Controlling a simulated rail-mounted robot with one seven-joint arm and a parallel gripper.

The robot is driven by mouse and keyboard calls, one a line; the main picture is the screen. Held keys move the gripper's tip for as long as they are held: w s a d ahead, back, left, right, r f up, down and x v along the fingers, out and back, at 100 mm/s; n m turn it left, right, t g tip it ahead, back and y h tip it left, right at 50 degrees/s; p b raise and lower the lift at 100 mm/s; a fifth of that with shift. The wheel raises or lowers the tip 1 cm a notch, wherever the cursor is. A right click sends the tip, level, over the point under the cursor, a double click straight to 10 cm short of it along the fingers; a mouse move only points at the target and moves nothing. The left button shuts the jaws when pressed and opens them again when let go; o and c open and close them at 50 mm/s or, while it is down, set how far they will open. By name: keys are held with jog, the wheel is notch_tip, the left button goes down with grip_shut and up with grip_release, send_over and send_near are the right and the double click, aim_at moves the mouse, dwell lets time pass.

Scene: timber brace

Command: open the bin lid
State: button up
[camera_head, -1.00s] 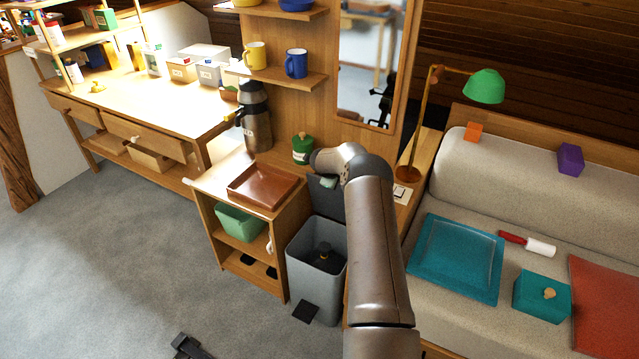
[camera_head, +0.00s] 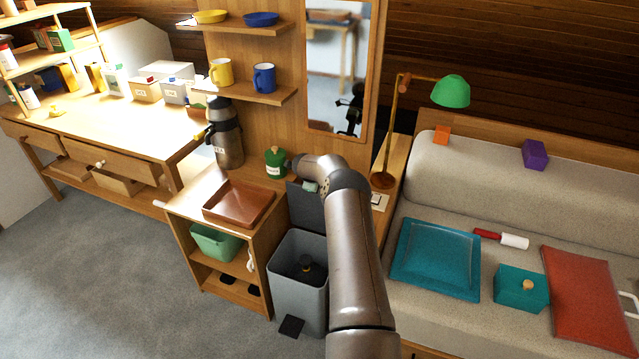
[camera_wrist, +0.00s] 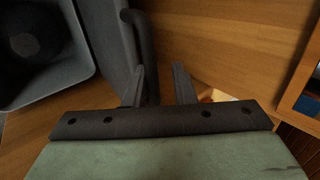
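The grey bin (camera_head: 298,290) stands on the floor beside the small wooden cabinet, its top open. Its dark grey lid (camera_head: 306,210) stands raised, roughly upright, at the back of the bin. In the wrist view the lid (camera_wrist: 112,45) is a dark panel with a curved bar handle (camera_wrist: 146,45) along its edge, and the bin (camera_wrist: 75,75) lies to its left. My gripper (camera_wrist: 159,85) is open at the lid's edge, the handle's end near the left finger. Contact is unclear. In the head view my arm hides the fingers.
A dark object (camera_head: 306,264) is inside the bin, and a black pedal (camera_head: 291,326) is at its foot. The cabinet with a brown tray (camera_head: 238,203) is left of the bin. The bed (camera_head: 400,215) and green lamp (camera_head: 451,91) are to the right. Floor at left is clear.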

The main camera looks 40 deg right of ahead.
jog(key=shift+s+a+f, duration=0.15)
jog(key=shift+s+f, duration=0.05)
jog(key=shift+f, duration=0.25)
jog(key=shift+a+r, duration=0.15)
jog(key=v, duration=1.7)
jog(key=shift+d+r+b, duration=0.2)
jog(key=shift+r+b, duration=0.2)
jog(key=shift+r, duration=0.05)
jog(key=shift+w, duration=0.1)
